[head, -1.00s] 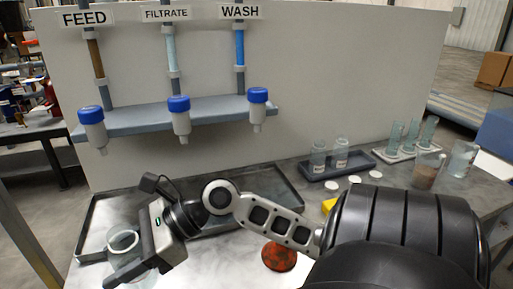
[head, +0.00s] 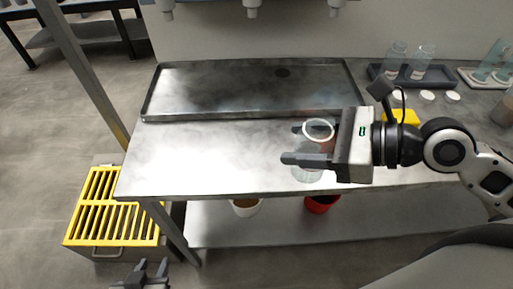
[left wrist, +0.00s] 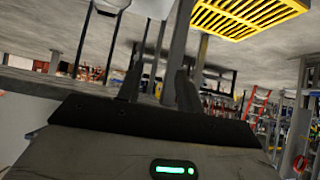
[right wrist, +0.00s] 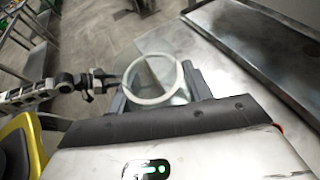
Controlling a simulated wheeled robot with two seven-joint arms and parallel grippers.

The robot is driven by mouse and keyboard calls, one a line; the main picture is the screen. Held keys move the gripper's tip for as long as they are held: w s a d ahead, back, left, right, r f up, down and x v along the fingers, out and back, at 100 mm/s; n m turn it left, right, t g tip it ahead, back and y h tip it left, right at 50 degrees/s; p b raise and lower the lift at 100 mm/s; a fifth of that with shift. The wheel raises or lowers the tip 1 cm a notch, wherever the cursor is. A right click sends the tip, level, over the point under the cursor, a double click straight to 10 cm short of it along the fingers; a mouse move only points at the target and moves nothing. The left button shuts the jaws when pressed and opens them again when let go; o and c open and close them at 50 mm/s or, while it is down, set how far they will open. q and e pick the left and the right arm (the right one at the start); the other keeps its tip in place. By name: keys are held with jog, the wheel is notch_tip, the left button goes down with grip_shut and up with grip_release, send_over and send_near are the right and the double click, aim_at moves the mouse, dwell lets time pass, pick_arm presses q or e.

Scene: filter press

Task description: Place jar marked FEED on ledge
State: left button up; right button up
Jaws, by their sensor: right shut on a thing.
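A clear glass jar with a white rim (head: 319,125) is held upright between the fingers of my right gripper (head: 303,147), over the front part of the steel table. The jar also fills the gap between the fingers in the right wrist view (right wrist: 155,80). No FEED marking is readable on it. My left gripper (head: 152,270) is low at the bottom of the head view, in front of the table. Its fingers are apart and empty in the left wrist view (left wrist: 157,80). Only white bottle tips (head: 252,10) show at the top of the head view; the grey ledge there is out of frame.
A shallow steel tray (head: 155,98) lies at the back of the table (head: 190,160). Glass bottles stand in a dark tray (head: 440,84) at right. A yellow grated box (head: 110,215) stands left of the table. A white container (head: 246,208) and a red container (head: 318,205) show below.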

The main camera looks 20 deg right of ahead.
jog(key=w+a+f+b, duration=0.1)
jog(key=w+f, duration=0.3)
jog(key=w+a+f, duration=0.2)
jog(key=w+f, duration=0.2)
jog(key=w+a+f+b, duration=0.1)
jog(key=w+a+f, duration=0.1)
jog(key=w+f, duration=0.2)
jog(key=shift+w+f+b, duration=0.35)
jog(key=shift+f, duration=0.15)
pick_arm(q)
jog(key=shift+w+d+f, duration=0.25)
jog(key=shift+d+f, duration=0.05)
jog(key=shift+f, duration=0.15)
pick_arm(e)
jog(key=o, duration=1.1)
pick_arm(q)
jog(key=shift+r, duration=0.1)
